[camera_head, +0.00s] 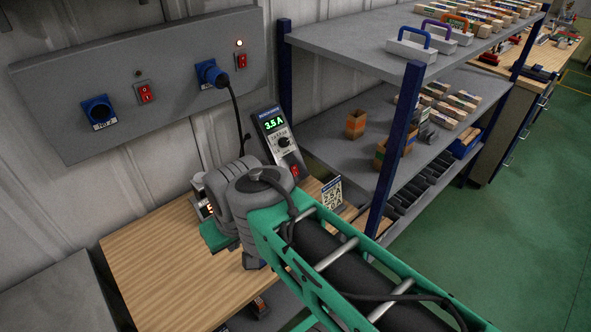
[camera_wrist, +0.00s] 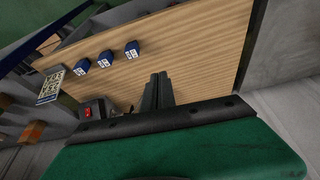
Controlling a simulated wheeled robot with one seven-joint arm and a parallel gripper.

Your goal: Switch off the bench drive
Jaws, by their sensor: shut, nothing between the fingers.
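A grey bench unit (camera_head: 278,138) with a green display reading 3.5 A, a knob and a red rocker switch (camera_head: 294,171) stands at the back of the wooden bench, beside the shelf. A red rocker switch on a grey unit also shows in the wrist view (camera_wrist: 87,112), left of my fingers. A second unit with an orange display (camera_head: 205,208) is mostly hidden behind my arm. My gripper (camera_wrist: 160,79) is shut and empty, with its dark fingers over the bench top. In the head view my arm hides the fingers.
A wall panel (camera_head: 60,110) holds two blue sockets and two red switches. A plug (camera_head: 209,73) sits in the right socket below a lit lamp (camera_head: 239,43); its cable hangs down. A code card (camera_head: 331,192) and several blue blocks (camera_wrist: 104,59) are on the bench (camera_head: 140,260). A shelf post (camera_head: 397,150) stands right.

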